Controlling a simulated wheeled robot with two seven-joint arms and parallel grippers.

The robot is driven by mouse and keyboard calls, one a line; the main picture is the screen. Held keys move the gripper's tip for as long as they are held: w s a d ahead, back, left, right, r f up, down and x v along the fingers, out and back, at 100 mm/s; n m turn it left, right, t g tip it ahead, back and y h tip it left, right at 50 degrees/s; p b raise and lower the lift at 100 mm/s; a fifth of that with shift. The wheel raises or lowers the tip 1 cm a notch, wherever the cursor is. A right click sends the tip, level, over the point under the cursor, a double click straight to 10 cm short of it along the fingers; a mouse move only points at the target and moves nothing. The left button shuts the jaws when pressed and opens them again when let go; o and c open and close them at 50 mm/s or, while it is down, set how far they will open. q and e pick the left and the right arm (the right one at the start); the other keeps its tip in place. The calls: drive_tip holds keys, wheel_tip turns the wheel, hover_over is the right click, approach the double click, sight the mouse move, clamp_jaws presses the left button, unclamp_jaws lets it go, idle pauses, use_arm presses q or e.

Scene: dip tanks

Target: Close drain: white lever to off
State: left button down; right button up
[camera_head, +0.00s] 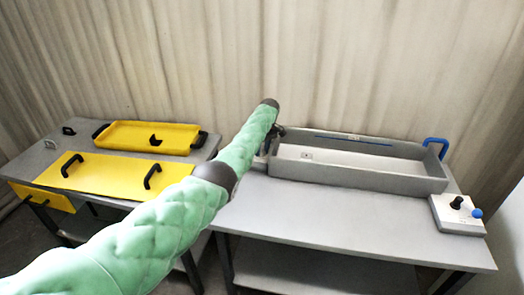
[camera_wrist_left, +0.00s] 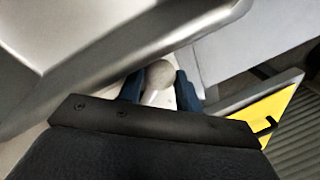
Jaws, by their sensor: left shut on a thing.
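The white lever shows in the left wrist view as a pale round knob (camera_wrist_left: 158,74) on a short light stem, beside the grey tank wall. My left gripper (camera_wrist_left: 160,88) is shut on it, with one dark blue finger on each side of the knob. In the head view my left gripper (camera_head: 272,140) is at the left end of the grey tank (camera_head: 370,180), and my green arm reaches up to it. The lever itself is hidden there. Its on and off marks cannot be made out. My right gripper is in neither view.
A control box (camera_head: 458,214) with a black and a blue knob stands at the right table edge. A blue handle (camera_head: 436,146) is at the tank's right end. A yellow tray (camera_head: 148,132) and yellow lid (camera_head: 100,177) are on the left table. The grey tabletop (camera_head: 330,220) before the tank is clear.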

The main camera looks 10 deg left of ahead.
use_arm(q)
drive_tip(key=shift+w+r, duration=0.1)
drive_tip(key=shift+r, duration=0.05)
drive_tip(key=c, duration=1)
unclamp_jaws()
